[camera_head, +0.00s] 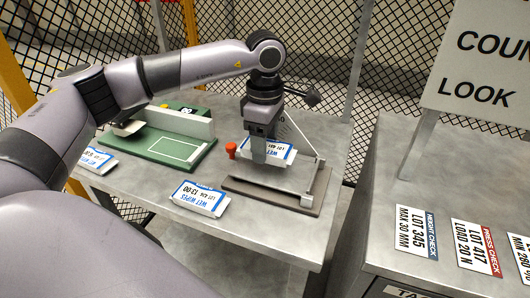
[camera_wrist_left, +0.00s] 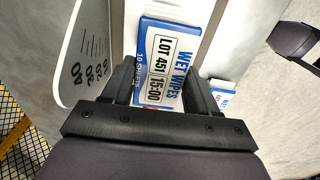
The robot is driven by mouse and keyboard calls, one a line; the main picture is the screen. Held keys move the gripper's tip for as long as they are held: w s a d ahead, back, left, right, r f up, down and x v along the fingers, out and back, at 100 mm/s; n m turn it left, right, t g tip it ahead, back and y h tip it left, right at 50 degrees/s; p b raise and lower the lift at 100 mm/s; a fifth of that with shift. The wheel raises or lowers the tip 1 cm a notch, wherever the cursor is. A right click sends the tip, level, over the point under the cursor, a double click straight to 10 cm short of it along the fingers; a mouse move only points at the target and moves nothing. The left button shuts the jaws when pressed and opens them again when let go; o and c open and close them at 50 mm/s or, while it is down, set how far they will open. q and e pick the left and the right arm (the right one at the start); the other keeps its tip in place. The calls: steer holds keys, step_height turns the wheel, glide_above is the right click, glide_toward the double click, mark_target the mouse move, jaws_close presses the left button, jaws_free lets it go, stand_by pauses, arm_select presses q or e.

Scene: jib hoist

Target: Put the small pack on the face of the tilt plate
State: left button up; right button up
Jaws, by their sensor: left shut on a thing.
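My left gripper (camera_head: 266,156) points down over the tilt plate and is shut on a small white-and-blue wet wipes pack (camera_head: 285,151). A marked angle scale (camera_wrist_left: 88,55) stands beside the pack in the left wrist view. My right gripper is not in view.
Another wet wipes pack (camera_head: 200,198) lies on the table in front of the tilt plate, and one (camera_head: 97,160) lies at the left. A green fixture (camera_head: 155,148) stands left of the tilt plate. A second bench (camera_head: 440,180) with labels is at the right.

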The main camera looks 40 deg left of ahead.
arm_select(q)
steer(key=shift+f, duration=1.5)
steer(key=shift+f, duration=0.1)
steer(key=o, duration=1.1)
steer(key=shift+c, duration=0.2)
steer(key=shift+r, duration=0.45)
step_height(320, 180, up, 11)
steer(key=shift+r, duration=0.2)
